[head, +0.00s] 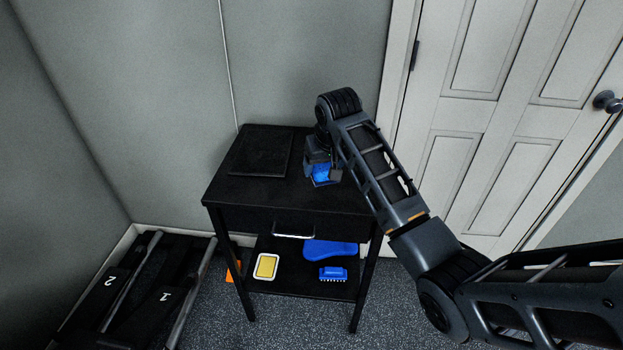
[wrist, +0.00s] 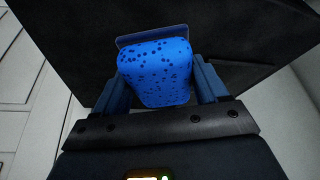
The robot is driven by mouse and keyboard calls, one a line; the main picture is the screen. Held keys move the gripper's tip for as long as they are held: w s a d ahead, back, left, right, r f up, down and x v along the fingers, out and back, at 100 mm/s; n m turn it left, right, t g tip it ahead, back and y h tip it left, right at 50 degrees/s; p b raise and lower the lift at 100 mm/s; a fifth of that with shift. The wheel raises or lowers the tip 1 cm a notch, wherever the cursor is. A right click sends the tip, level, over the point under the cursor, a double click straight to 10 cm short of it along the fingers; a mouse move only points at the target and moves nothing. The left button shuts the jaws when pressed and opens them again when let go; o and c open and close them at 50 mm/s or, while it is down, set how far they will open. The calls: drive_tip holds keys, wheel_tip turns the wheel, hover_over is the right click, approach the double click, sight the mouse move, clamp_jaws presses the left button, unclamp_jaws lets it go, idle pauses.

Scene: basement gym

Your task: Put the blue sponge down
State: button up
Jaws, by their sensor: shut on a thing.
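The blue sponge (wrist: 155,75), with dark spots, sits between the two fingers of my gripper (wrist: 158,85) in the wrist view. My gripper is shut on it. In the head view my gripper (head: 322,172) is over the right part of the black table top (head: 225,188), and the sponge (head: 323,175) shows as a bright blue patch. I cannot tell whether the sponge touches the table top.
A flat black panel (head: 262,152) lies on the table's left side. A drawer with a silver handle (head: 293,235) is below. The lower shelf holds a yellow sponge in a white tray (head: 267,266), a blue brush (head: 333,274) and a blue flat item (head: 330,251).

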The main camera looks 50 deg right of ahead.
sight(311, 190)
drive_tip(key=w+f, duration=0.2)
drive_tip(key=w, duration=0.1)
drive_tip(key=shift+a, duration=0.4)
drive_tip(key=shift+w+f, duration=0.1)
drive_tip(key=shift+f, duration=1.9)
drive_tip(key=shift+f, duration=0.25)
drive_tip(key=o, duration=1.4)
drive_tip(key=shift+a, duration=0.15)
drive_tip(key=shift+a+r, duration=0.1)
drive_tip(key=shift+r, duration=0.15)
drive_tip(key=v, duration=1.2)
